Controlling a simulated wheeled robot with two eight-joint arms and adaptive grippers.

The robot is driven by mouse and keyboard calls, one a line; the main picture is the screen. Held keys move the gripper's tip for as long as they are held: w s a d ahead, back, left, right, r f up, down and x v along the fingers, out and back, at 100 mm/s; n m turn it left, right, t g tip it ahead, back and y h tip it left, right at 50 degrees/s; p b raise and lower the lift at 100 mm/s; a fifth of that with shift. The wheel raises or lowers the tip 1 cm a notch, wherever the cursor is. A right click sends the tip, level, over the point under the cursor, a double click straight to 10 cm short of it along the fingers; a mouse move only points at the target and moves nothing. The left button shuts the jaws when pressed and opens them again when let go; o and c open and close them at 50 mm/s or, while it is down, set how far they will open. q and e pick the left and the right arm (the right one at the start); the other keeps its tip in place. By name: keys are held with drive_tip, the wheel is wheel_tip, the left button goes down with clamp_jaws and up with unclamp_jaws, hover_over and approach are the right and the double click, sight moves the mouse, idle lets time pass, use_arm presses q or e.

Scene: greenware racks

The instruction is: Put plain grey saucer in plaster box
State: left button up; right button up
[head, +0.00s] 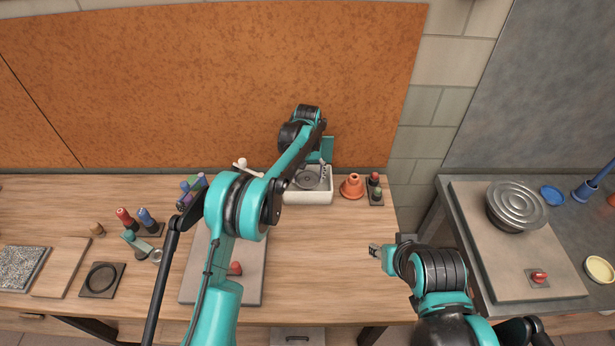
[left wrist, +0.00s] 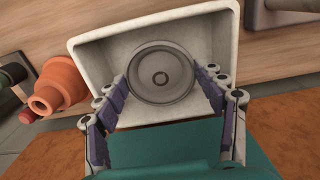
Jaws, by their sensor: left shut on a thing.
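The plain grey saucer (head: 307,180) is a round dish with a small ring at its centre. It also shows in the left wrist view (left wrist: 161,92), between the purple-padded fingers of my left gripper (left wrist: 161,76). That gripper is shut on the saucer's rim. The white plaster box (head: 308,199) stands at the back of the wooden table, and its walls surround the saucer in the left wrist view (left wrist: 90,50). I cannot tell whether the saucer touches the box floor. My right gripper (head: 375,250) is over the table's right part, away from the box; its jaws are too small to read.
Terracotta pots (head: 352,187) stand close to the box's right, with a small bottle tray (head: 376,198) beyond. A grey board (head: 255,290) lies left of centre, partly behind my left arm. The table's front right is clear. A side table (head: 480,235) holds stacked grey dishes.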

sight(307, 179)
use_arm(q)
drive_tip(key=shift+f+b, duration=0.4)
drive_tip(key=shift+f, duration=0.2)
drive_tip(key=o, duration=1.2)
drive_tip(key=shift+r, duration=0.1)
drive_tip(key=shift+r+p, duration=0.35)
wheel_tip(307, 179, up, 13)
drive_tip(key=p, duration=0.2)
drive_tip(key=shift+f+p, duration=0.2)
drive_tip(key=shift+p, duration=0.15)
